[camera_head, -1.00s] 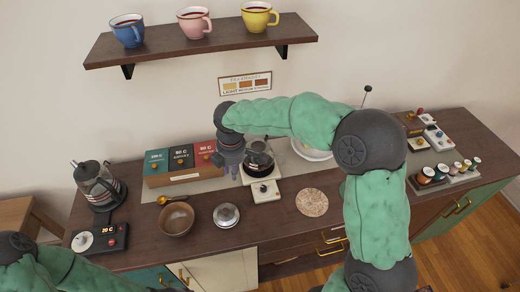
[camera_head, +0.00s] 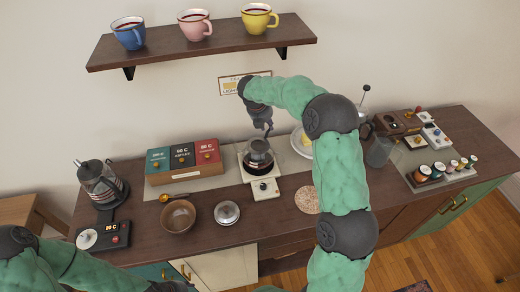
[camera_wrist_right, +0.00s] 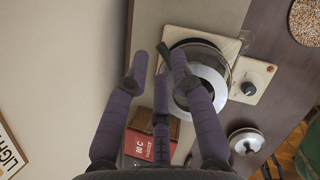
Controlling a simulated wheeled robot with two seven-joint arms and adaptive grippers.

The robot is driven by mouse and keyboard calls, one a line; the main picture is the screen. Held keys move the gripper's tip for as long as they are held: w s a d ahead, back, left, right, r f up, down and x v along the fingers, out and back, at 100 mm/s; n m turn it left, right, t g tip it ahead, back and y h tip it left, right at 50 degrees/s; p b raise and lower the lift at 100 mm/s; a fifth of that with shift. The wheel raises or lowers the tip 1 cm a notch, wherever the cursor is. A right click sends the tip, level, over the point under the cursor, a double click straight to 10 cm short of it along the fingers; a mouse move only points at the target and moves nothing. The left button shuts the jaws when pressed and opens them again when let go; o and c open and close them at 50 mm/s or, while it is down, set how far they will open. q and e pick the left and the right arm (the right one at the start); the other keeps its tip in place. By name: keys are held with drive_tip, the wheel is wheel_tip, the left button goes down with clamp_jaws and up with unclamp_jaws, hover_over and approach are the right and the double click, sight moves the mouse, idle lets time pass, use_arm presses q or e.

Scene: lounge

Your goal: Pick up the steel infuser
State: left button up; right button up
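A round silver metal piece with a central knob (camera_head: 227,212), which looks like the steel infuser, sits on the counter right of the brown bowl. It also shows at the lower right of the right wrist view (camera_wrist_right: 246,140). My right gripper (camera_head: 266,128) is behind and above the glass pot (camera_head: 258,155), away from the silver piece. In the right wrist view its fingers (camera_wrist_right: 160,70) are spread, with nothing held between them, and partly overlap the pot. My left arm enters at the lower left; its gripper is not visible.
The pot stands on a white appliance with a knob (camera_head: 265,189). Around the silver piece are the brown bowl (camera_head: 178,216), a gold spoon (camera_head: 173,196) and a speckled round mat (camera_head: 306,200). Tea boxes (camera_head: 184,160) stand behind. The shelf (camera_head: 200,48) with cups hangs above.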

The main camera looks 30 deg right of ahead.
sight(268, 132)
drive_tip(key=shift+f, duration=0.5)
drive_tip(key=x, duration=0.1)
drive_tip(key=b+x, duration=0.1)
drive_tip(key=x, duration=0.2)
drive_tip(key=shift+s+a+f, duration=0.15)
drive_tip(key=shift+a+f, duration=0.1)
drive_tip(key=shift+f, duration=0.15)
drive_tip(key=shift+r, duration=0.1)
drive_tip(key=shift+c, duration=0.4)
clamp_jaws()
